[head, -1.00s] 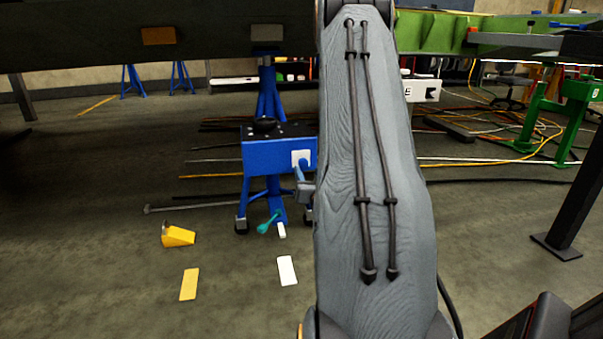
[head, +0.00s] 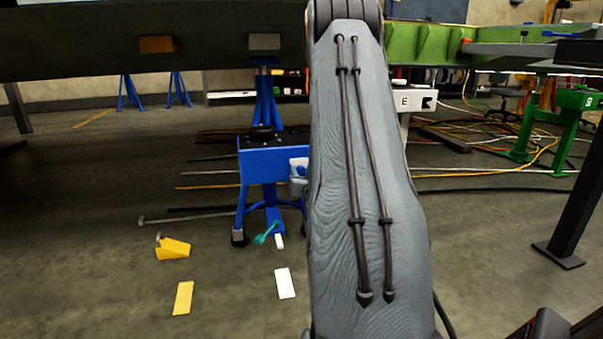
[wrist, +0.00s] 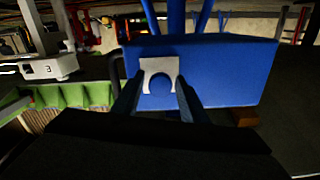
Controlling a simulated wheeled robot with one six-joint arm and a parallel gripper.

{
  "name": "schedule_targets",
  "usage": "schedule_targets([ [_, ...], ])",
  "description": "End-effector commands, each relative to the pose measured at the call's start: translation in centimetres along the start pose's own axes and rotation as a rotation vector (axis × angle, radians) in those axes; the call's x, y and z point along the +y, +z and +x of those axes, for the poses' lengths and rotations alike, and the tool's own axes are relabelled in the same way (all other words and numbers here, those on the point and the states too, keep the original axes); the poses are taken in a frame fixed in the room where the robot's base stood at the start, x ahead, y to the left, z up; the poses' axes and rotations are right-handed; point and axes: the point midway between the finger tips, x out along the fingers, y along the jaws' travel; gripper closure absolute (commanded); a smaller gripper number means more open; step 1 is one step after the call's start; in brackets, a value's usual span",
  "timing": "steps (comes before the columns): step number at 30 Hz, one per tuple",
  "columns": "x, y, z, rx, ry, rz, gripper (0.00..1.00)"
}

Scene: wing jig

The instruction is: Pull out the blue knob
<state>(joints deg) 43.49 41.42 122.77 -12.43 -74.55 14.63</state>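The blue knob (wrist: 159,84) shows in the wrist view as a rounded shape inside a pale U-shaped plate (wrist: 158,65). The plate sits on the face of a blue box (wrist: 225,70), part of a blue stand. My gripper (wrist: 157,98) is open, its two dark fingers apart on either side of the knob and plate. I cannot tell whether the fingers touch the knob. In the head view the blue stand (head: 266,163) is left of my arm (head: 365,190). My arm hides its right side and most of the knob area.
A yellow wedge (head: 173,248), a yellow strip (head: 183,298) and a white strip (head: 285,283) lie on the floor. A long dark beam (head: 100,45) spans overhead. A green stand (head: 548,125) and loose cables are at the right.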

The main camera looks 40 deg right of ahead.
Motion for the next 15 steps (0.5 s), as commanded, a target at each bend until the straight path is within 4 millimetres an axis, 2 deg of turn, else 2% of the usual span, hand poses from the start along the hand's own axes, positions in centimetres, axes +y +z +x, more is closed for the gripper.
schedule_targets([
  [1, 0.0, 0.0, 0.0, 0.000, 0.000, 0.000, 0.70],
  [6, 0.0, 0.0, 0.0, 0.000, 0.000, 0.000, 0.99],
  [11, 0.0, 0.0, -0.1, -0.001, 0.000, 0.000, 1.00],
  [15, 0.0, 0.0, -1.0, -0.003, 0.001, 0.000, 1.00],
])
